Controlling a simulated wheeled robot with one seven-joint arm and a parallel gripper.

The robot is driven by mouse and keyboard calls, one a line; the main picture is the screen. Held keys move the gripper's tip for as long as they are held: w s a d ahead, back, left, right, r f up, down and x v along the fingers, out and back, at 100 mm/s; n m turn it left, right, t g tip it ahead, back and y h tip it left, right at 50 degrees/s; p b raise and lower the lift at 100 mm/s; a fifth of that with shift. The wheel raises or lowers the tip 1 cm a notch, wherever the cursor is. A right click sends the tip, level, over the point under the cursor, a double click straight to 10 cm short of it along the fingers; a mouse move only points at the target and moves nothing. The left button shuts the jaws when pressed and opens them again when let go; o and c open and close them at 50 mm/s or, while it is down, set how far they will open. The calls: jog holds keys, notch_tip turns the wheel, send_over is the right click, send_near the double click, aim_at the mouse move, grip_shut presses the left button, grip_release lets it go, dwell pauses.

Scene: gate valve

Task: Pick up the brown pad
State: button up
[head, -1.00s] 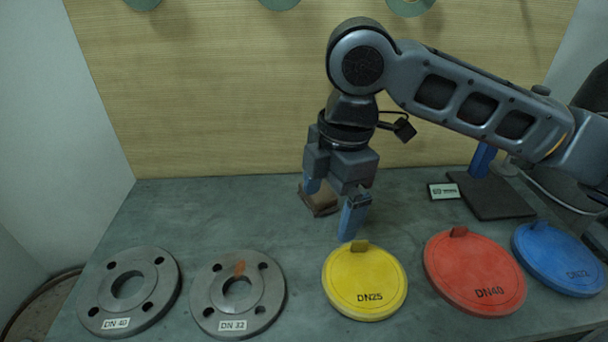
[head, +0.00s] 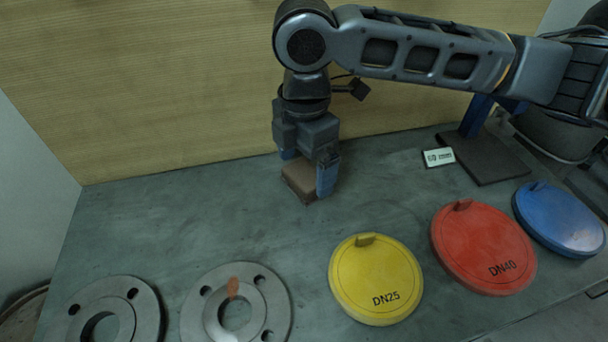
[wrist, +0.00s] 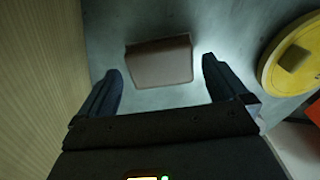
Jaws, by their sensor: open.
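The brown pad (head: 301,180) is a small block lying on the grey-green bench near the wooden back wall. In the head view my gripper (head: 305,176) is over it, with one blue finger in front of the pad's right side, hiding part of it. In the wrist view the whole top of the pad (wrist: 160,62) shows, ahead of and between the two spread fingers of my gripper (wrist: 163,72). A gap shows on each side of the pad. The gripper is open and holds nothing.
A yellow DN25 disc (head: 375,280), a red DN40 disc (head: 484,248) and a blue disc (head: 558,220) lie to the right. Two grey flanges (head: 262,310) lie at the front left. A small white label (head: 438,157) and a dark stand base (head: 490,160) are right of the gripper. The bench's left part is clear.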

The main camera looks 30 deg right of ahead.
jog(key=shift+f, duration=1.25)
jog(key=shift+c, duration=0.5)
jog(key=c, duration=0.8)
